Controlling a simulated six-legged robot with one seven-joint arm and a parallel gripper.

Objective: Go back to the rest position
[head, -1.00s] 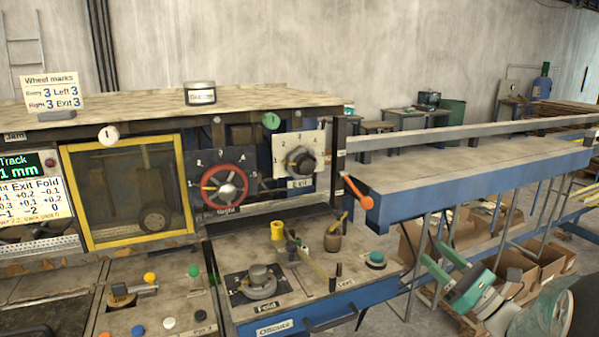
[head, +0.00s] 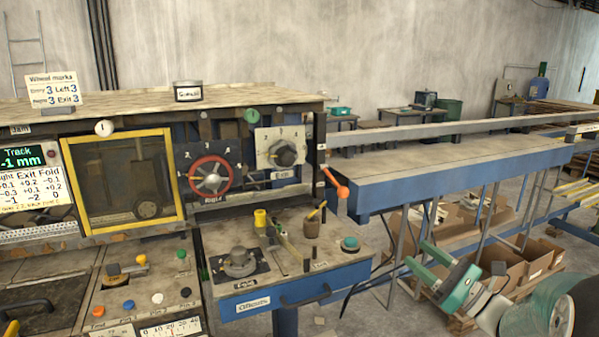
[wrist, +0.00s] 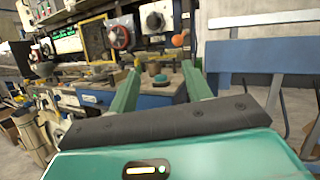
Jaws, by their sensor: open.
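My gripper (head: 417,253) is at the lower right of the head view, over the floor to the right of the machine and in front of the blue-sided table. Its two green fingers are apart with nothing between them. In the wrist view my gripper (wrist: 161,69) points toward the machine's control panel, its fingers spread and empty. The machine (head: 150,230) stands at the left, clear of my gripper, with a red handwheel (head: 211,177), a black-knobbed dial (head: 283,153) and an orange-tipped lever (head: 342,192).
The long blue-sided table (head: 450,180) runs to the right. Cardboard boxes (head: 520,265) lie on the floor beneath it, beyond my gripper. A drawer front (head: 265,300) faces out below the small control shelf. A screen (head: 30,158) reads Track -1 mm.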

